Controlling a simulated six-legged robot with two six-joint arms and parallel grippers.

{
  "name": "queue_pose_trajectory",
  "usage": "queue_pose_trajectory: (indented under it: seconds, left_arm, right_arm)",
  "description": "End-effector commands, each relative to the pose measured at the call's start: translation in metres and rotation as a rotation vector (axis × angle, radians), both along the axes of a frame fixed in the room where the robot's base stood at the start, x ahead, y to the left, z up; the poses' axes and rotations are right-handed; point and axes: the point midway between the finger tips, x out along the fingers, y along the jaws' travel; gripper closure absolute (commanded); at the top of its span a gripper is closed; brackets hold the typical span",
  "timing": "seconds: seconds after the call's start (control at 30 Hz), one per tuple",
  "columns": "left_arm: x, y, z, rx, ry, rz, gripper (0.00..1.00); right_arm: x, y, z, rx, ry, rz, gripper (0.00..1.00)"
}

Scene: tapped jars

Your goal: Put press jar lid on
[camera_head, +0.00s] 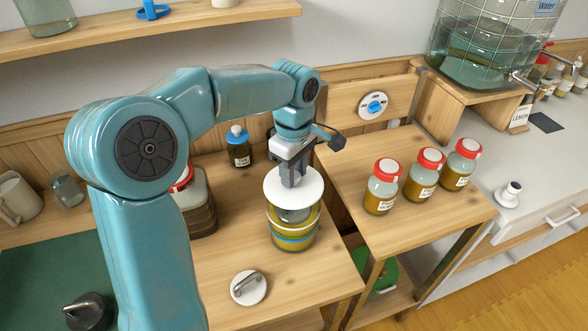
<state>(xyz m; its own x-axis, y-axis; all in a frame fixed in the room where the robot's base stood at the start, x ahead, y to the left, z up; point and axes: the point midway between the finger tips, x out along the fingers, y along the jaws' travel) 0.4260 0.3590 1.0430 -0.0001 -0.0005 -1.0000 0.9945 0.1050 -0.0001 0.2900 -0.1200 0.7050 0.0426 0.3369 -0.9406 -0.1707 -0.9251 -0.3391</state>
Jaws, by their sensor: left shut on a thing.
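My left gripper (291,172) comes down from above and is shut on a round white lid (278,192), most likely by a knob or handle that the fingers hide. The lid is over the press jar (293,237), a glass jar with yellow-green contents and a blue band, standing on the wooden counter. From this angle I cannot tell whether the lid touches the jar's rim or hangs a little above it. A second round white lid with a metal handle (249,287) lies flat on the counter in front. My right gripper is not in view.
Several red-lidded jars (421,177) stand on the wooden stand to the right. A blue-topped bottle (239,150) and a red-lidded large jar (198,212) are behind and left of the press jar. A water dispenser (482,45) is at the back right. The counter's front edge is close.

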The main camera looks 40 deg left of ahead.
Motion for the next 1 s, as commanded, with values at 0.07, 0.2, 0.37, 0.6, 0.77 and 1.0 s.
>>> queue_pose_trajectory:
  seconds: [0.07,0.2,0.37,0.6,0.77,1.0]
  left_arm:
    - [0.0,0.0,0.0,0.0,-0.001,0.0,0.98]
    - [0.0,0.0,-0.001,0.0,-0.001,0.0,0.98]
    - [0.0,0.0,-0.005,0.0,0.0,0.0,0.98]
    - [0.0,0.0,-0.011,0.0,0.0,0.0,0.98]
    - [0.0,0.0,-0.015,0.0,-0.001,0.0,0.98]
    - [0.0,0.0,-0.021,0.0,-0.001,0.0,0.98]
  right_arm:
    - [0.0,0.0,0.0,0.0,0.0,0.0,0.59]
    - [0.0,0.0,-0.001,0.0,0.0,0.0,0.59]
    - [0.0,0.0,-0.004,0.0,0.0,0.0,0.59]
    - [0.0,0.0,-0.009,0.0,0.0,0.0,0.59]
    - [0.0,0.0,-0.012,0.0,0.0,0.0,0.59]
    - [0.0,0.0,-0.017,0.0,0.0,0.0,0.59]
